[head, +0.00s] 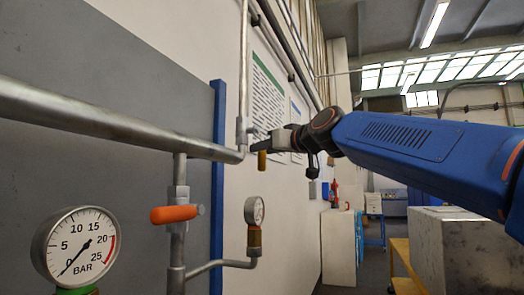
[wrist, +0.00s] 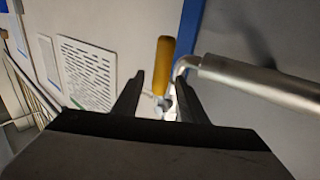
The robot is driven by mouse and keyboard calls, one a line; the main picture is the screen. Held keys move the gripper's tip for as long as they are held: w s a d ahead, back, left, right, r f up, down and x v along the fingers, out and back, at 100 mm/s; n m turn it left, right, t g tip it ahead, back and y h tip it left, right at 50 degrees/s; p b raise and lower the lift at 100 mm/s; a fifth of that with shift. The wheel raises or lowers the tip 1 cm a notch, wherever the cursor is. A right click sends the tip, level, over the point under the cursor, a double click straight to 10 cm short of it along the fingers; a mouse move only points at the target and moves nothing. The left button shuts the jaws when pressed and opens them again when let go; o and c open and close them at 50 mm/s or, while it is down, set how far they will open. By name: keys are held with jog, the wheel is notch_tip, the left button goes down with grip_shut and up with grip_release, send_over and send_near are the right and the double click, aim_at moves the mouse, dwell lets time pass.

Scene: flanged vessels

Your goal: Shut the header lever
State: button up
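A yellow lever (head: 262,160) hangs down by the end of the big grey pipe in the head view. In the wrist view the yellow lever (wrist: 165,62) stands out between and beyond my fingertips, with its metal valve end low between the fingers. My gripper (head: 262,144) is at this lever; in the wrist view my gripper (wrist: 159,82) has its fingers apart, with a gap on the left. The right finger partly hides the valve, and I cannot tell whether it touches. An orange lever (head: 174,214) lies crosswise on a lower vertical pipe. No label shows which lever is the header's.
The big grey pipe (head: 105,123) runs along the wall at the left and also shows in the wrist view (wrist: 265,82). A large gauge (head: 75,246) and a small gauge (head: 254,210) stand below. A blue post (head: 217,185) is behind. Free floor lies at the right.

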jog(key=shift+x, duration=0.95)
grip_shut()
